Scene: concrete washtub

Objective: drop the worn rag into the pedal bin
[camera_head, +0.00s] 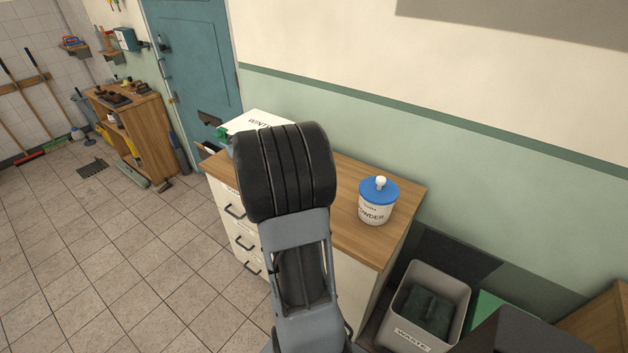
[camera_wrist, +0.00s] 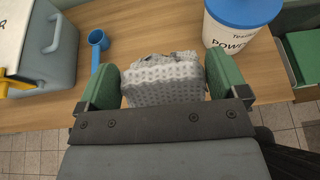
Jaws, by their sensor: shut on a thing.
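The worn rag (camera_wrist: 165,82) is a pale grey, patterned, crumpled cloth in the wrist view. My gripper (camera_wrist: 162,88) is shut on it, with a green finger pad on either side, over the wooden cabinet top (camera_wrist: 140,25). In the head view my arm hides both the gripper and the rag. A grey open-topped bin (camera_head: 412,340) marked WASTE stands on the floor at the lower right, right of the cabinet. Something dark green shows inside it. I cannot see a pedal.
A blue-lidded powder tub (camera_head: 376,204) stands on the cabinet top (camera_head: 345,182). A white-lidded box (camera_head: 257,121) and a blue scoop (camera_wrist: 97,45) are on the left. A green object (camera_head: 488,312) is right of the bin. Tiled floor (camera_head: 150,255) is clear at left.

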